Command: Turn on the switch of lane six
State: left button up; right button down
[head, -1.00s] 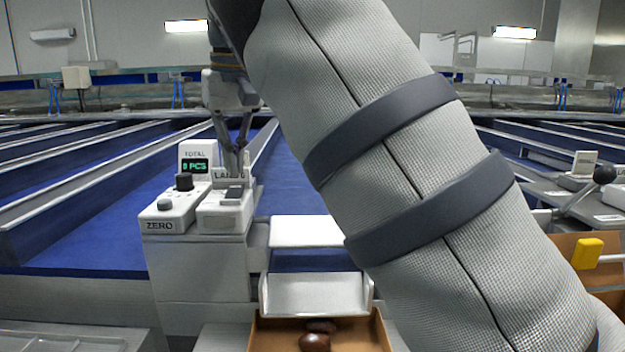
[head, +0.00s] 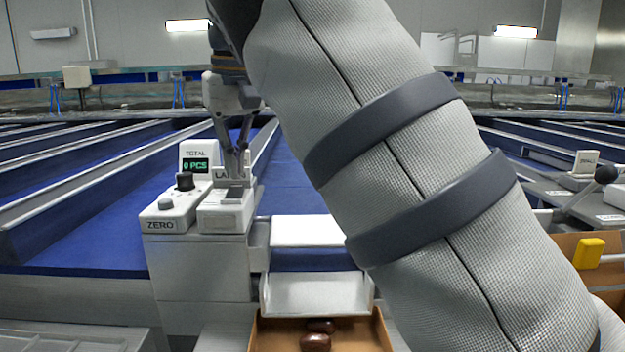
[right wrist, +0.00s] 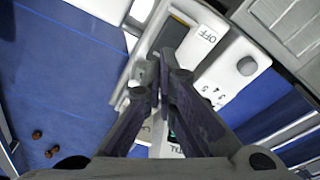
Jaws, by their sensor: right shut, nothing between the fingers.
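The switch box (head: 224,218) is a white housing at left of centre in the head view, with a LANE sign behind its switch. The sign's number is hidden by my fingers. My right gripper (head: 236,178) is shut and empty, pointing down at the switch. In the right wrist view, the fingertips (right wrist: 161,65) are over the box beside the dark rocker (right wrist: 171,38). An OFF label (right wrist: 210,34) lies beside the rocker. Whether the fingers touch the rocker, and which way it is tipped, I cannot tell. My left gripper is not in view.
A white counter box (head: 178,212) with a dark knob, a ZERO button and a green TOTAL display adjoins the switch box. Blue lanes (head: 105,205) run behind. A brown tray (head: 381,333) with dates stands below. My right arm covers the centre.

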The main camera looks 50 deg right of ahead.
aim_at(237, 185)
jog(key=shift+f, duration=1.15)
dwell(0.9)
notch_tip(237, 185, up, 6)
jog(key=shift+w+f, duration=0.1)
jog(key=shift+f, duration=0.05)
jog(key=shift+r, duration=0.65)
